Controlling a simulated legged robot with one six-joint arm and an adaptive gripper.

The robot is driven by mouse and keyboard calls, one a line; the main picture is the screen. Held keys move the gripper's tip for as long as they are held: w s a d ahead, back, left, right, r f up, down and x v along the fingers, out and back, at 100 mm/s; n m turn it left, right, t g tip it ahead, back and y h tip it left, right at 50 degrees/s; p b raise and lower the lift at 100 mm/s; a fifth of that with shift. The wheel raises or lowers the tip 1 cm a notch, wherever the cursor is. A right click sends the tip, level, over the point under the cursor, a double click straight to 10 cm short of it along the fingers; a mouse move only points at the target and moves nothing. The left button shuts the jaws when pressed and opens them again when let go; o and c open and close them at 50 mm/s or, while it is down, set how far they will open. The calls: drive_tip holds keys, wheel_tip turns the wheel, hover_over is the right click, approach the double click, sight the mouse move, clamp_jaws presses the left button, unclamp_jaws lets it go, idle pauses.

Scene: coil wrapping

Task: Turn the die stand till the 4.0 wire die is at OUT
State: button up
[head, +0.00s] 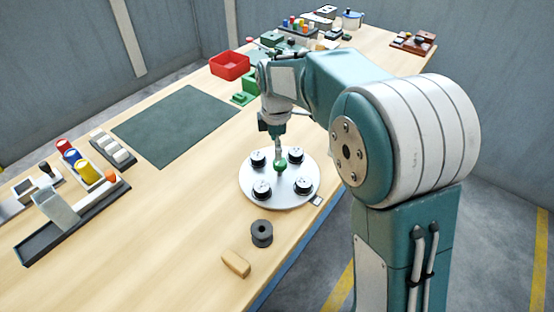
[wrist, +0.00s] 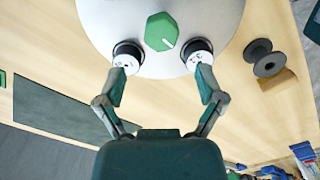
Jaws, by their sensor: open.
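The die stand is a round pale plate (head: 255,190) on the table, with a green knob (head: 280,165) at its centre. Several black dies with white tops, such as the front left one (head: 262,188), sit around the knob. Their markings are too small to read. In the wrist view the knob (wrist: 161,32) has a white line on one side, with a die (wrist: 128,54) at left and another (wrist: 198,54) at right. My gripper (wrist: 160,72) is open and empty over the plate, its fingertips apart beside these two dies. The knob lies beyond the fingertips in that view.
A small tag (head: 317,200) lies at the plate's right edge; its text is unreadable. A dark spool (head: 262,233) and a wooden block (head: 236,264) are in front of the stand. A green mat (head: 178,125) is at left, a red bin (head: 230,65) behind.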

sight(282, 161)
drive_tip(key=f, duration=0.1)
drive_tip(key=d+f, duration=0.1)
drive_tip(key=f, duration=0.3)
drive_tip(key=shift+d, duration=0.3)
drive_tip(key=shift+a+f, duration=0.1)
drive_tip(key=shift+f, duration=0.25)
drive_tip(key=shift+a, duration=0.35)
drive_tip(key=c, duration=0.4)
drive_tip(key=shift+d, duration=0.15)
clamp_jaws()
